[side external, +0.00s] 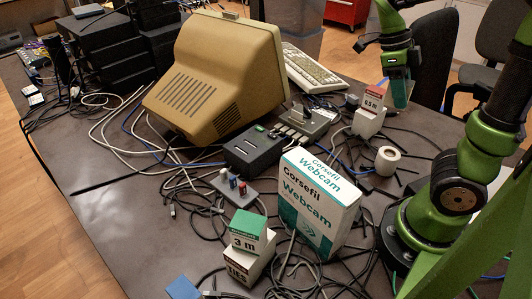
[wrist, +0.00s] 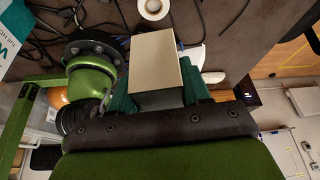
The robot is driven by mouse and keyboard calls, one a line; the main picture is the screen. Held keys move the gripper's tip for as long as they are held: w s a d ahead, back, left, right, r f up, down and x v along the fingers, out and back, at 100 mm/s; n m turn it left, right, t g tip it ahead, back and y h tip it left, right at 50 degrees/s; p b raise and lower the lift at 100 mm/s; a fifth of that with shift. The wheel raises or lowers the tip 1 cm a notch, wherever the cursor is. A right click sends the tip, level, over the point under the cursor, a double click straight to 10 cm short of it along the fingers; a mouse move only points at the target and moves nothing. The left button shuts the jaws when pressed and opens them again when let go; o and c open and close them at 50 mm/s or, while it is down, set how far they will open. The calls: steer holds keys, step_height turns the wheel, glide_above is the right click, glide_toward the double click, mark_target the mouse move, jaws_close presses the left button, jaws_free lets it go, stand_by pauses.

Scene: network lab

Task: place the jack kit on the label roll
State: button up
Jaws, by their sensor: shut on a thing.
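My gripper (side external: 400,101) is raised at the upper right in the side external view, with its fingers pointing down. In the wrist view, my gripper (wrist: 156,98) is shut on a plain beige box (wrist: 156,58), which I take as the jack kit; no print on it can be read. The label roll (side external: 387,160) is a white ring on the dark table, below and apart from my gripper. It also shows at the top of the wrist view (wrist: 153,8).
A 0.5 m box (side external: 371,100) sits on a white box just left of my gripper. A 3 m box (side external: 250,232) tops another. A beige monitor (side external: 215,75), keyboard (side external: 310,70) and loose cables crowd the table.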

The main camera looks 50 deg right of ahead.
steer(key=s+m, duration=0.2)
steer(key=s, duration=0.1)
glide_above(398, 157)
steer(key=w, duration=0.2)
step_height(398, 157, down, 5)
steer(key=shift+y, duration=0.4)
steer(key=shift+s+f, duration=0.2)
steer(key=shift+f, duration=4.15)
steer(key=shift+f, duration=0.2)
steer(key=o, duration=1.1)
steer(key=shift+r, duration=0.15)
